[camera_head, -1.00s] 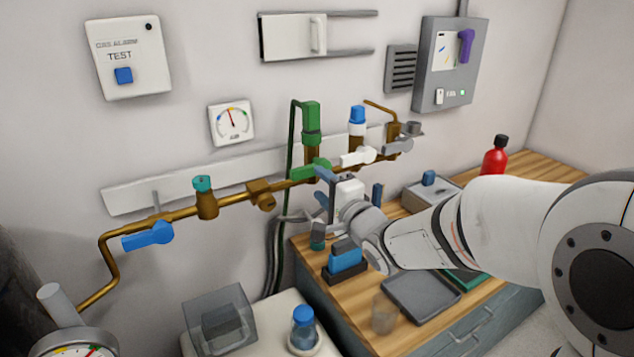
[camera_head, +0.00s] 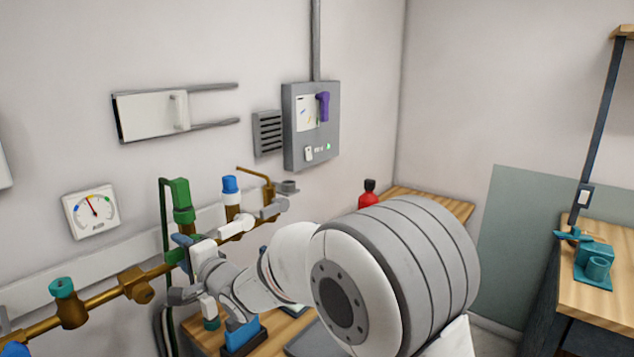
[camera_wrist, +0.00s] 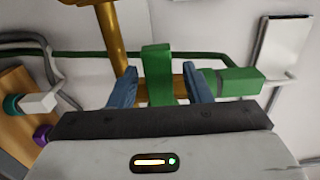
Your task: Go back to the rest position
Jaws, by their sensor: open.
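In the wrist view, my gripper (camera_wrist: 160,92) has its two blue-grey fingers apart, one on each side of a green valve handle (camera_wrist: 158,72). I cannot tell whether either finger touches the handle. In the head view, my gripper (camera_head: 183,250) is at the brass pipe, just below the green valve body (camera_head: 181,200). My arm reaches to it from the lower right and hides part of the bench behind it.
The brass pipe (camera_head: 103,297) runs along the wall. A white lever (camera_head: 235,228) is right of the green valve. A blue block (camera_head: 242,335) is on the wooden bench below my gripper. A red bottle (camera_head: 368,197) stands beyond my arm. Floor shows at the lower right.

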